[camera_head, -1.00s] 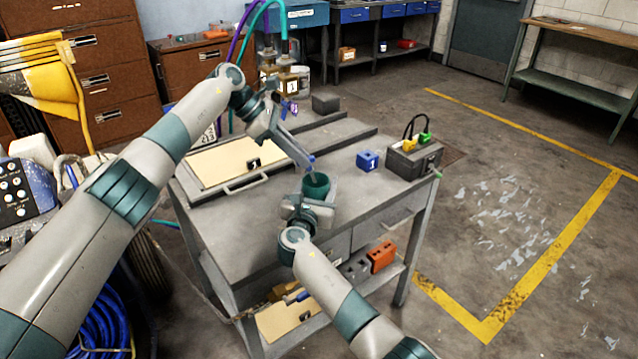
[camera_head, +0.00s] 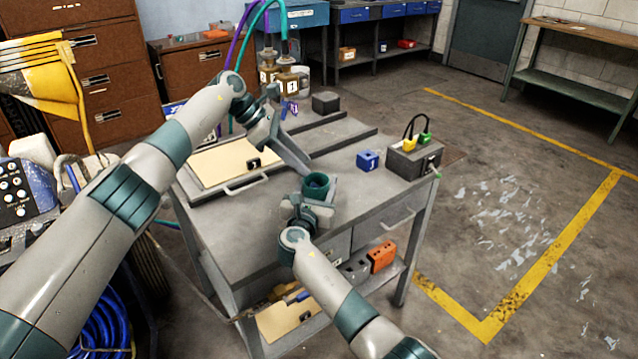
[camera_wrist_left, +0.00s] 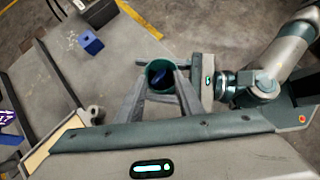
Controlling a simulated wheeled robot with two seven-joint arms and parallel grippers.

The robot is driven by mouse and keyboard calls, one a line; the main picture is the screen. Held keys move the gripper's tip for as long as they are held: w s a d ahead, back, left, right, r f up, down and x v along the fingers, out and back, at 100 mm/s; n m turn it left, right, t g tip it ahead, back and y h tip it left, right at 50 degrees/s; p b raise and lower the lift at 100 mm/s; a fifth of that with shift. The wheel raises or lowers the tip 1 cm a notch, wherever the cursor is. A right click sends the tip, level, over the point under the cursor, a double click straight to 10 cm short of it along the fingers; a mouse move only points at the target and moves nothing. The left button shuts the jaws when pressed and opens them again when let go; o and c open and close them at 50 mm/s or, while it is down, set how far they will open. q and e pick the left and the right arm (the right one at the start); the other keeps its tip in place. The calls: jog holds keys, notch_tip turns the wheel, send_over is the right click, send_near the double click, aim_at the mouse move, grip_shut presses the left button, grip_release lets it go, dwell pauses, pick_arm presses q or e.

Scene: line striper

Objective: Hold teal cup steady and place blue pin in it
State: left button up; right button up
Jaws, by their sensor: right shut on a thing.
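The teal cup (camera_head: 317,187) stands upright on the grey workbench top, near its front right part. It also shows from above in the left wrist view (camera_wrist_left: 151,66). My right gripper (camera_head: 308,203) is shut on the cup from the near side. The blue pin (camera_wrist_left: 158,79) lies inside the cup, leaning, with its lower part hidden by the wall. My left gripper (camera_head: 306,168) is just above and behind the cup. Its two fingers stand apart on either side of the cup in the left wrist view, with nothing between them but the cup and pin below.
A blue block (camera_head: 367,160) marked 1 sits right of the cup. A grey box (camera_head: 414,158) with yellow and green connectors stands at the bench's right end. A beige panel with a handle (camera_head: 222,163) lies at the left. The bench's front left is clear.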

pick_arm(q)
jog(key=shift+a+r, duration=0.1)
jog(key=v, duration=1.1)
jog(key=shift+a+r, duration=0.25)
pick_arm(e)
jog(key=o, duration=1.1)
jog(key=shift+s, duration=0.1)
jog(key=v, duration=1.1)
jog(key=shift+s+a, duration=0.1)
jog(key=shift+s, duration=0.25)
jog(key=shift+f, duration=0.1)
